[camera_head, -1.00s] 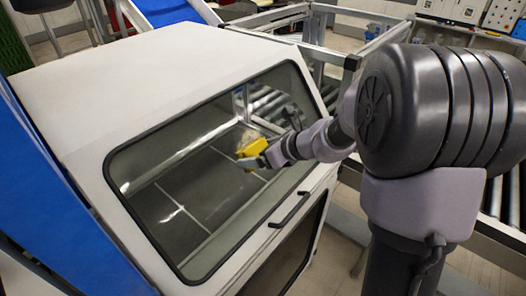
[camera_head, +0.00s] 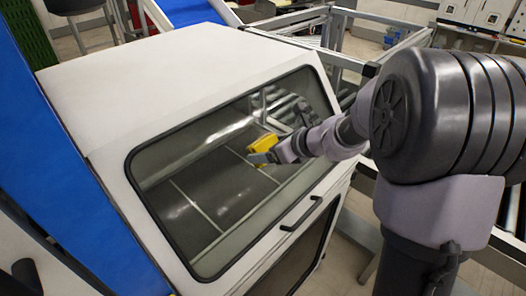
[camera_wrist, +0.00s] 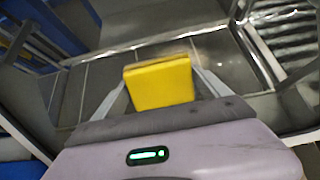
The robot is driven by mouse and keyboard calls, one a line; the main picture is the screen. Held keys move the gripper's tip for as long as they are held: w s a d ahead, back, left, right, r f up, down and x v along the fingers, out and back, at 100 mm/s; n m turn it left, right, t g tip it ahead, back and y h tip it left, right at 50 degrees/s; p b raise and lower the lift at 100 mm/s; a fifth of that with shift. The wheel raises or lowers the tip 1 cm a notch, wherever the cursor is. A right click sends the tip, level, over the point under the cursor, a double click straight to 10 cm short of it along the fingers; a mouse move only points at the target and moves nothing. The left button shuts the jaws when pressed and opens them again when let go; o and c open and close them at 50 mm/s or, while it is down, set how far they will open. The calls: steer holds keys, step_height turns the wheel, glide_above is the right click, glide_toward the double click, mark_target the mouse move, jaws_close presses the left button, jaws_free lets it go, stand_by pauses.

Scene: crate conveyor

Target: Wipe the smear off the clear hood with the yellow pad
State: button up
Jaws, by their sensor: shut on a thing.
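The clear hood (camera_head: 190,200) is a dark-framed sloping window in a white housing. My gripper (camera_head: 267,152) is shut on the yellow pad (camera_head: 262,143) over the upper right part of the window. In the wrist view the pad (camera_wrist: 160,84) sits between the two fingers, its broad face toward the camera. A faint brownish trace of the smear (camera_wrist: 172,56) seems to show just beyond the pad's far edge. In the head view I cannot make out the smear apart from the pad and glare. Whether the pad touches the pane cannot be told.
A dark handle (camera_head: 301,213) stands out from the housing (camera_head: 150,75) below the window. Metal framing (camera_head: 345,28) and rollers lie behind and to the right. A blue panel (camera_head: 85,170) flanks the housing on the left. The window's lower left is clear.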

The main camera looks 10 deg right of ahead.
steer(key=shift+w+d+p, duration=0.45)
steer(key=shift+w+d, duration=0.25)
steer(key=shift+d, duration=0.35)
steer(key=shift+w+d+p, duration=0.4)
steer(key=shift+w+d, duration=0.3)
steer(key=shift+d, duration=0.35)
steer(key=shift+w+d+p, duration=0.45)
steer(key=shift+w+d, duration=0.25)
steer(key=shift+d, duration=0.35)
steer(key=shift+w+d+f, duration=0.1)
steer(key=shift+w+d, duration=0.1)
steer(key=shift+d, duration=0.05)
steer(key=shift+s+a+b, duration=0.6)
steer(key=shift+s+a, duration=0.15)
steer(key=shift+a, duration=0.35)
steer(key=shift+s+a+b, duration=0.65)
steer(key=shift+s+a, duration=0.05)
steer(key=shift+a, duration=0.35)
steer(key=shift+s+a+b, duration=0.6)
steer(key=shift+s+a, duration=0.15)
steer(key=shift+a, duration=0.35)
steer(key=s+a, duration=0.1)
steer(key=a+b, duration=0.1)
steer(key=shift+s+a, duration=0.4)
steer(key=shift+s+d+r, duration=0.15)
steer(key=shift+s+r, duration=0.05)
steer(key=shift+r, duration=0.15)
steer(key=p+v, duration=0.2)
steer(key=v, duration=0.3)
steer(key=shift+s, duration=0.1)
